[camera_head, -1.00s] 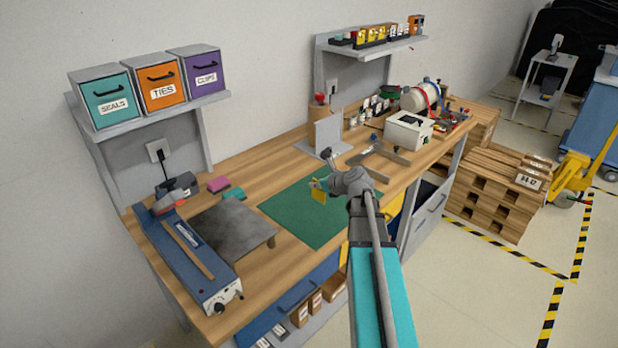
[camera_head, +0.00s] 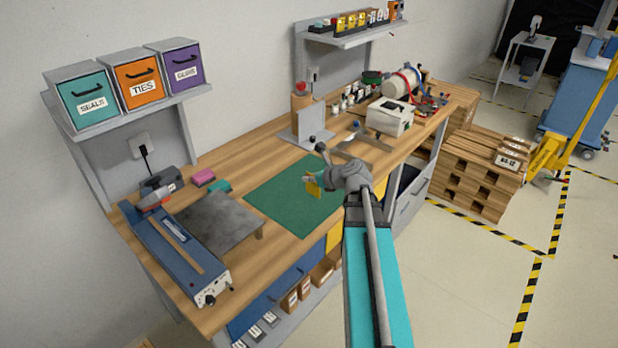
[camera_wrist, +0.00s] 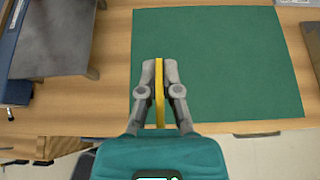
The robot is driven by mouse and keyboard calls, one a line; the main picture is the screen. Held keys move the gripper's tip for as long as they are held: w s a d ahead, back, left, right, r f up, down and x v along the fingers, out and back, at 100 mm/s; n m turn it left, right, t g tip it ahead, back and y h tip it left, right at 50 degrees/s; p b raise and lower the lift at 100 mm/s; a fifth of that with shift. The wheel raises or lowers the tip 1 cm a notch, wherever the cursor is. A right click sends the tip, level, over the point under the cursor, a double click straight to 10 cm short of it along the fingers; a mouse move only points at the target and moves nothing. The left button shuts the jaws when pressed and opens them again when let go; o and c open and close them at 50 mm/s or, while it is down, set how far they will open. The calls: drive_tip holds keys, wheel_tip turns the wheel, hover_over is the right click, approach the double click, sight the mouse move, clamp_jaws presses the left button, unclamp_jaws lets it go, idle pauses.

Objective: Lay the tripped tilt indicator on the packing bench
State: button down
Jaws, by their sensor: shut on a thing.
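My gripper (camera_wrist: 160,92) is shut on a thin yellow tilt indicator (camera_wrist: 159,105), which I see edge-on between the fingers in the wrist view. In the head view the yellow indicator (camera_head: 313,188) hangs upright at the gripper's end, over the green mat (camera_head: 275,199) on the wooden packing bench (camera_head: 262,152). Its face is too small to read. I cannot tell whether its lower edge touches the mat. The mat also shows in the wrist view (camera_wrist: 235,60), bare around the gripper.
A blue sealer (camera_head: 180,245) and a dark grey plate (camera_head: 215,222) lie left of the mat. A grey upright stand (camera_head: 310,125) and a white device (camera_head: 389,116) stand beyond it. The mat is otherwise clear.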

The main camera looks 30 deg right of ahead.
drive_tip(key=shift+w, duration=0.1)
idle(0.3)
drive_tip(key=w+f+g+h+p, duration=0.1)
drive_tip(key=w+f+g, duration=0.2)
drive_tip(key=w, duration=0.4)
drive_tip(key=w+f+g+h+p, duration=0.1)
drive_tip(key=w+f+g+h, duration=0.1)
drive_tip(key=w+f+g, duration=0.2)
drive_tip(key=shift+w+a+g, duration=0.45)
drive_tip(key=shift+w+g, duration=0.15)
drive_tip(key=shift+w, duration=1.3)
drive_tip(key=shift+f, duration=0.1)
drive_tip(key=shift+f+b, duration=3.2)
drive_tip(key=shift+b, duration=0.15)
drive_tip(key=shift+f, duration=0.25)
drive_tip(key=c, duration=0.7)
unclamp_jaws()
